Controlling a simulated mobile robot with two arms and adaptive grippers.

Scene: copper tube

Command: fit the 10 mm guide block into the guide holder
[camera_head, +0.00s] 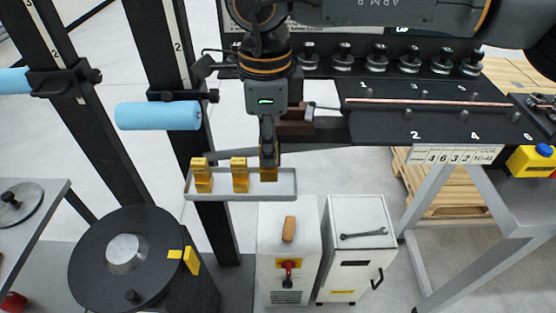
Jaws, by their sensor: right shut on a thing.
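My right gripper (268,160) points down over the right end of a shallow grey tray (218,196). It is shut on a yellow guide block (272,174), mostly hidden by the fingers. I cannot tell whether this block touches the tray floor. Two more yellow guide blocks (203,177) and (240,176) stand upright in the tray to its left. Their size marks are too small to read. A dark red-brown part (296,124), possibly the guide holder, sits just behind and right of the gripper, partly covered by it. My left gripper is out of view.
A copper tube (430,101) runs along the black numbered bench (400,125) at right. A black post (185,120) with a blue roller (158,116) stands behind the tray. Below are a round black reel (95,265) and two white cabinets (357,225).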

